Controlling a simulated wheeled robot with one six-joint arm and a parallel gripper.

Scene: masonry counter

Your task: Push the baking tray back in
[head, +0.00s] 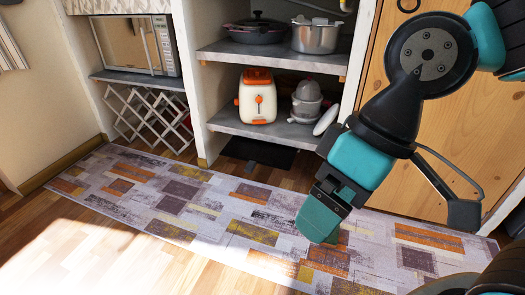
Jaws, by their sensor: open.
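The baking tray (262,153) appears to be the flat black piece low in the middle cabinet bay, at floor level under the lower shelf. A small dark grip or tab (250,167) shows at its front edge. Its back part is in shadow under the shelf, so how far it sticks out is hard to tell. My gripper (318,222) hangs over the patterned rug, to the right of the tray and nearer to me, apart from it. Its teal fingers point down and hold nothing that I can see; the gap between them is not clear from this angle.
A toaster (257,97) and grey kitchenware (306,100) stand on the lower shelf (262,127). Pots (316,36) stand above. A folding rack (150,117) is at left, a wooden door (440,150) at right. The rug (190,195) is clear in front.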

